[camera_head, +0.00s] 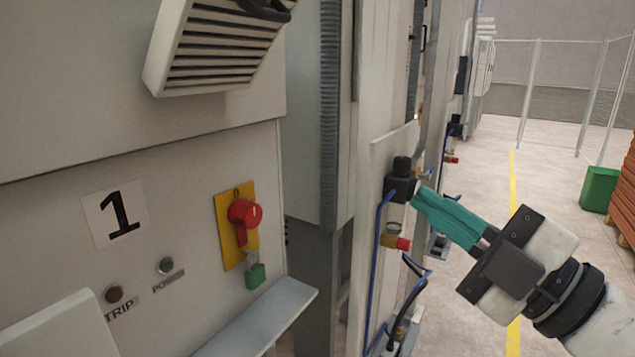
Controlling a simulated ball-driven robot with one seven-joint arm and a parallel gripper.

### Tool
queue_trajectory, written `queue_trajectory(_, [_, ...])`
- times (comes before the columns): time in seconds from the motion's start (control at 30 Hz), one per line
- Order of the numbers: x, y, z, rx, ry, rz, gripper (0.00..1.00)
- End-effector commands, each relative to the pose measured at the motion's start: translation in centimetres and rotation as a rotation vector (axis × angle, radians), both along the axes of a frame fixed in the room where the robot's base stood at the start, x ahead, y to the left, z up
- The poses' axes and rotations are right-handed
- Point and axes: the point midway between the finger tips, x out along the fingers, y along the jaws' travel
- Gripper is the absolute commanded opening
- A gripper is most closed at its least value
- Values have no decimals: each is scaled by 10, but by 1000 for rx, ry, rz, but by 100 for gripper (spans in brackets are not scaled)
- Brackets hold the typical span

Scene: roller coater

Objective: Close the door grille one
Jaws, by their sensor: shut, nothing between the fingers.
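A pale louvred grille (215,50) with dark slots sits at the top left, on the cabinet face above the label marked 1. It stands out from the face and looks tilted. Its top is cut off by the picture edge, and a dark curved part shows there. I cannot tell how far it is open. My gripper (420,201), with teal fingers, is at the right, well apart from the grille and lower than it. Its fingers are shut and empty, pointing left in front of a black fitting on the machine. Whether they touch the fitting is unclear.
A red rotary switch (244,213) on a yellow plate, with a green padlock (256,276), projects below the grille. A grey ledge (262,318) juts out at the bottom. Blue hoses (378,270) run beside my gripper. Open floor with a yellow line (513,250) lies right.

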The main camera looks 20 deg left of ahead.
Motion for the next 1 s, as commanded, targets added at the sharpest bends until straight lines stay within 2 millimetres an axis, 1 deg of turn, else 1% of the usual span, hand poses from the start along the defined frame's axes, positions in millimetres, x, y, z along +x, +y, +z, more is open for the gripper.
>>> queue_trajectory(0.03, [-11, 8, 23, 29, -112, 29, 0])
queue_trajectory(0.1, [-26, 16, 51, 64, -231, 57, 0])
queue_trajectory(0.2, [-40, 21, 76, 101, -343, 78, 0])
queue_trajectory(0.23, [-43, 22, 81, 109, -364, 82, 0])
queue_trajectory(0.37, [-48, 28, 95, 122, -404, 89, 0])
queue_trajectory(0.47, [-48, 37, 102, 124, -405, 92, 0])
queue_trajectory(0.57, [-46, 52, 112, 123, -402, 92, 0])
queue_trajectory(0.8, [-40, 93, 136, 121, -401, 91, 0])
queue_trajectory(1.0, [-35, 122, 154, 122, -400, 90, 0])
